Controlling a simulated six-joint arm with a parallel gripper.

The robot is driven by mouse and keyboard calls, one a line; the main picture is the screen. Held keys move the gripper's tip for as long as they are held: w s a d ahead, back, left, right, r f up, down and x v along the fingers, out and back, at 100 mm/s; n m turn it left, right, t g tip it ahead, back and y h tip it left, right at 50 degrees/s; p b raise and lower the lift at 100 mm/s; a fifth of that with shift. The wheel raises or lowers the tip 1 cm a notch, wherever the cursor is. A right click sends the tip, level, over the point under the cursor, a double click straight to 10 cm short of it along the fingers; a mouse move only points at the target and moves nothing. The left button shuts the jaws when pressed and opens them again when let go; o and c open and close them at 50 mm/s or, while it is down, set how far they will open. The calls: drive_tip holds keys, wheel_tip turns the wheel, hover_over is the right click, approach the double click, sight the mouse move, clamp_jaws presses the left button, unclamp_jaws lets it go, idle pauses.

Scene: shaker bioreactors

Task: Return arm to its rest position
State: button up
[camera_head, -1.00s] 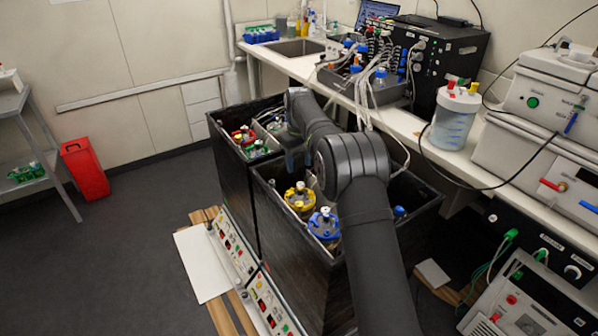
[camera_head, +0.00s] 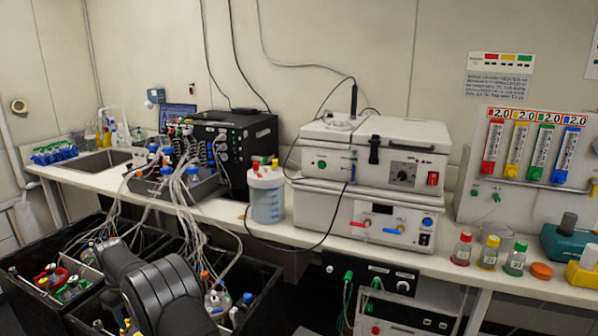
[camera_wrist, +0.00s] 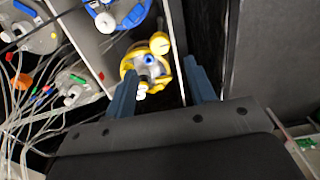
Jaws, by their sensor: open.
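My arm reaches over the black shaker boxes at the lower left of the head view, where its end is hidden. In the wrist view my gripper (camera_wrist: 160,66) is open, its two blue-grey fingers spread with nothing held between them. A yellow-topped vessel (camera_wrist: 147,62) shows beyond and between the fingers. The height gap to it is hard to judge. A vessel with a blue top (camera_wrist: 120,14) is at the top edge of the wrist view.
Tubes and grey-lidded vessels (camera_wrist: 78,92) crowd the wrist view's left. A black box wall (camera_head: 262,302) stands beside my arm. The bench (camera_head: 330,240) behind carries a white-lidded container (camera_head: 266,200), stacked white instruments (camera_head: 375,165) and small bottles (camera_head: 488,252).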

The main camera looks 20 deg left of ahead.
wheel_tip(320, 180, down, 8)
drive_tip(key=shift+f, duration=0.1)
idle(0.4)
